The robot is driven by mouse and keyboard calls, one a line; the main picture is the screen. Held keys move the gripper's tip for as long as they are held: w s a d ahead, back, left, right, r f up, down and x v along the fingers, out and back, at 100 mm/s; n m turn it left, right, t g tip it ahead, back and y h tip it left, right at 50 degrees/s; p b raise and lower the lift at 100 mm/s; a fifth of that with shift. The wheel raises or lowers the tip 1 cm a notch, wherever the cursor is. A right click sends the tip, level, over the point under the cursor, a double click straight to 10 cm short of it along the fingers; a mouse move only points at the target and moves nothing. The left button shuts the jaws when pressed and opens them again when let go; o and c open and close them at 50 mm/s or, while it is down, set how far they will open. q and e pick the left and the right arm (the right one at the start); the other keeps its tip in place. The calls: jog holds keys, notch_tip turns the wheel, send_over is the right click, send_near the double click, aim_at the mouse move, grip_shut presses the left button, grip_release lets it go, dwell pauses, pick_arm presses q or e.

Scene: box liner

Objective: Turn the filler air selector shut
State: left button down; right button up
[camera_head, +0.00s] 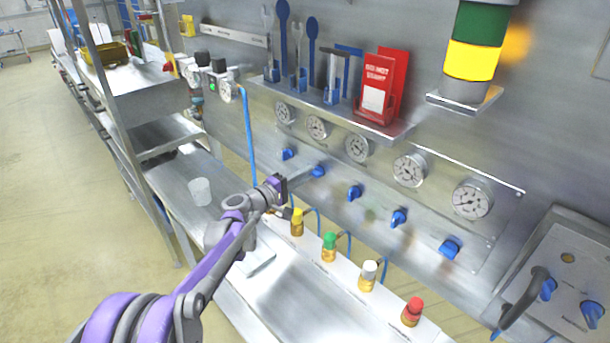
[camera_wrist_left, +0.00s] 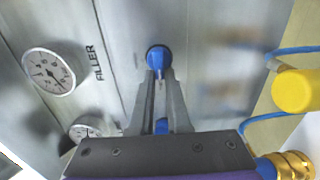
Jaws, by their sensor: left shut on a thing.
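The filler air selector is a blue knob (camera_wrist_left: 158,57) on the steel panel, beside a round gauge (camera_wrist_left: 48,71) and the printed word FILLER in the left wrist view. My left gripper (camera_wrist_left: 160,90) is shut on this knob, its two fingers closed on either side of the blue grip. In the head view my left gripper (camera_head: 300,178) reaches in from the left to a blue knob (camera_head: 318,170), second from the left in the row. The fingers partly hide the knob, and I cannot tell its exact turn. My right gripper is not in view.
More blue knobs (camera_head: 399,217) and gauges (camera_head: 472,200) line the panel. Below stand small valves with yellow (camera_head: 297,222), green (camera_head: 329,247), white and red (camera_head: 412,312) caps. A tool shelf (camera_head: 390,128) juts out above. A clear cup (camera_head: 200,191) stands on the left bench.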

pick_arm(q)
jog(key=c, duration=0.9)
grip_release()
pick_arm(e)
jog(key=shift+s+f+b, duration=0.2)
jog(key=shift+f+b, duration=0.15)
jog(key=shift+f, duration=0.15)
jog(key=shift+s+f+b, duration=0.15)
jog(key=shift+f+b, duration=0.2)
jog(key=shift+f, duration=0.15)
pick_arm(q)
jog(key=v, duration=1.1)
jog(key=shift+d, duration=0.1)
